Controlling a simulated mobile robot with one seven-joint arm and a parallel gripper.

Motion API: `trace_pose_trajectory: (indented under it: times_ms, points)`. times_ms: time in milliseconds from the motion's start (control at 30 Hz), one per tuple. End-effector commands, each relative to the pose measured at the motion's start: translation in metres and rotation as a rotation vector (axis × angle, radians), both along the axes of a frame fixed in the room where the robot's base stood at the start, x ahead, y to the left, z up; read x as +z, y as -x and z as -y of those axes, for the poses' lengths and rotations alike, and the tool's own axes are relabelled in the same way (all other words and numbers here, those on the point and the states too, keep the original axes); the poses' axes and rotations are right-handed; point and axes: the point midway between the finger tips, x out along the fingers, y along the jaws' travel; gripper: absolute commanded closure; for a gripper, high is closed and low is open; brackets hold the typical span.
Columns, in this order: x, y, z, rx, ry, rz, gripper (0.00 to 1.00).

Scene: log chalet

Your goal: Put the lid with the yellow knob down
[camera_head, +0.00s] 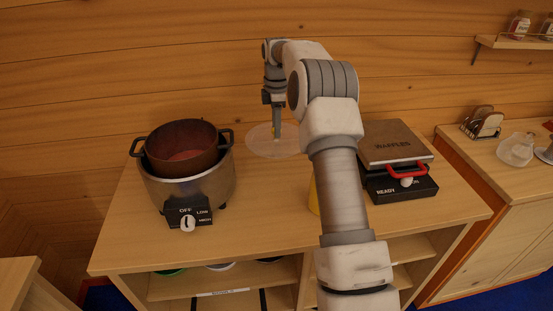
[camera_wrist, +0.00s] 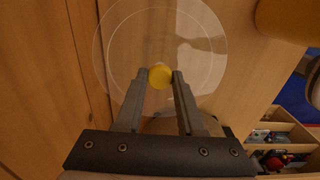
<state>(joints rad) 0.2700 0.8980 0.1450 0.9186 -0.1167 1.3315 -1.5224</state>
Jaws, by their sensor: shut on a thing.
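The lid (camera_head: 262,146) is a clear round disc with a yellow knob (camera_wrist: 160,76). In the head view it is over the back middle of the wooden counter, between the cooker and the waffle maker. My gripper (camera_head: 277,132) is above it, pointing down. In the wrist view my gripper (camera_wrist: 160,77) has its two fingers on either side of the yellow knob, shut on it. The clear disc (camera_wrist: 113,40) spreads out beyond the fingertips. I cannot tell whether the lid touches the counter or hangs just above it.
A slow cooker (camera_head: 218,185) with a dark two-handled pot (camera_head: 181,135) in it stands left. A waffle maker (camera_head: 397,146) with a red handle stands right. A yellow thing (camera_head: 314,195) is partly hidden behind my arm. The counter's front middle (camera_head: 265,210) is clear.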

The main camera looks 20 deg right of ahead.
Motion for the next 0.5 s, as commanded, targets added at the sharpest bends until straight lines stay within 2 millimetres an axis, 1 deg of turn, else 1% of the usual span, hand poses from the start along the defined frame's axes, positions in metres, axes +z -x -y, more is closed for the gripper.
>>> trace_pose_trajectory:
  times_ms: [33,100,333,500]
  points:
    - [-0.01,0.001,0.0,0.0,-0.001,-0.003,1.0]
    - [-0.02,0.0,0.0,-0.001,0.0,-0.002,1.0]
    - [-0.039,0.0,0.0,-0.001,0.0,0.0,1.0]
    - [-0.067,0.001,0.0,0.0,-0.001,-0.003,1.0]
